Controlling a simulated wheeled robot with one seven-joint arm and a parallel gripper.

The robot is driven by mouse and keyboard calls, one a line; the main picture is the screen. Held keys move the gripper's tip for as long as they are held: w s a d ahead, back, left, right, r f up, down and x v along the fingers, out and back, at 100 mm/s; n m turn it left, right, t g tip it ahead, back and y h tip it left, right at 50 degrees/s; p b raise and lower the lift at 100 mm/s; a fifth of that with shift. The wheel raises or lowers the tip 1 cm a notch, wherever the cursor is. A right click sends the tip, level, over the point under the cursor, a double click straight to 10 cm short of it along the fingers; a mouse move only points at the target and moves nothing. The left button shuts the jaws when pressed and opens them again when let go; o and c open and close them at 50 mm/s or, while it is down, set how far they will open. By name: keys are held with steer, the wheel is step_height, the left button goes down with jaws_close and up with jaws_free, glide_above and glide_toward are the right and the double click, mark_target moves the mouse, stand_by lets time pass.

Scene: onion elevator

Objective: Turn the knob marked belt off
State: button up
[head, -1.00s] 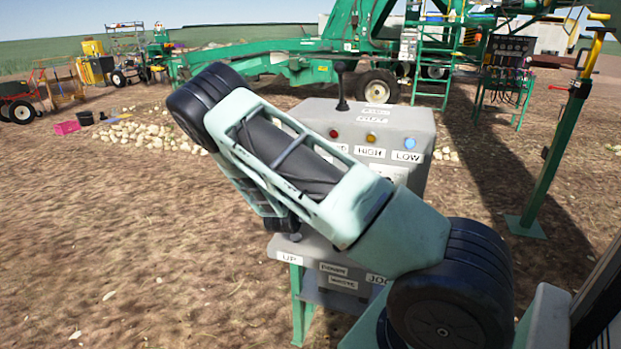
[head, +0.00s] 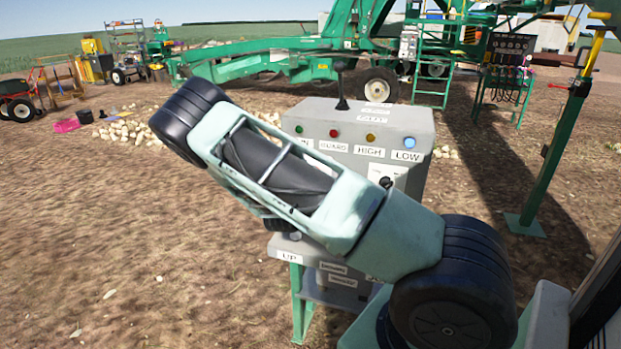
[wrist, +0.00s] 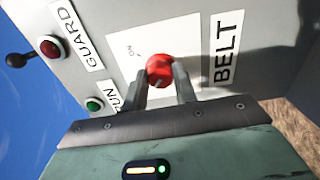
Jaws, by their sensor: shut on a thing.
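The red knob (wrist: 159,69) marked BELT sits on a pale plate on the grey panel in the wrist view. The BELT label (wrist: 225,48) is to its right. My gripper (wrist: 161,77) is shut on the knob, with one finger on each side. Small "ON" lettering shows on the plate left of the knob; the knob's pointer direction is not clear. In the head view the grey control box (head: 420,125) stands ahead, and my arm hides the gripper and red knob.
A red GUARD light (wrist: 50,46) and green RUN light (wrist: 94,104) are left of the knob, with a black lever (wrist: 20,58) beyond. In the head view a black knob (head: 386,182) sits on the box's right side. A lower shelf bears an UP label (head: 289,257). Open soil lies left.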

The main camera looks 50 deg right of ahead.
steer(key=shift+a, duration=0.1)
steer(key=o, duration=1)
steer(key=b+v, duration=0.3)
steer(key=v, duration=1.4)
steer(key=shift+s+a+f+b, duration=0.1)
steer(key=shift+s+a+b, duration=0.05)
steer(key=shift+b, duration=0.25)
